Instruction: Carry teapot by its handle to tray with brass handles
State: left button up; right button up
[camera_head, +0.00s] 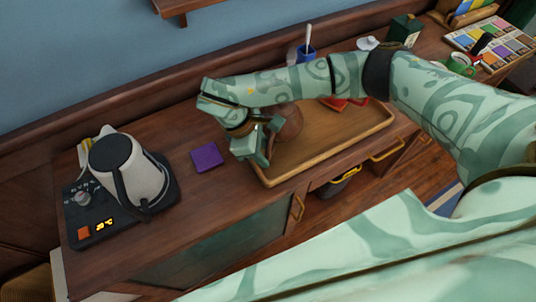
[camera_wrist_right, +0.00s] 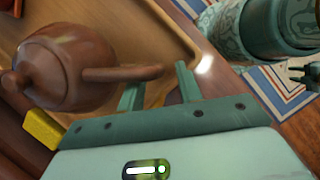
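The brown teapot (camera_head: 290,122) is at the left part of the wooden tray (camera_head: 290,174), partly hidden behind my right gripper. In the right wrist view the teapot (camera_wrist_right: 62,68) shows its round body and lid, with its handle (camera_wrist_right: 120,73) reaching toward my fingers. My right gripper (camera_head: 264,150) is at the tray's left end. In the right wrist view its two fingers (camera_wrist_right: 160,90) stand apart, and the handle's end shows between their tips without visible clamping. Whether the teapot rests on the tray is hard to tell.
A white kettle (camera_head: 128,165) stands on a dark base at the left. A purple block (camera_head: 206,158) lies between it and the tray. My right arm spans above the tray.

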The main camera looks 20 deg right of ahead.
jog(key=p+v, duration=0.1)
jog(key=v, duration=0.7)
jog(key=shift+r, duration=0.2)
jog(key=shift+a, duration=0.1)
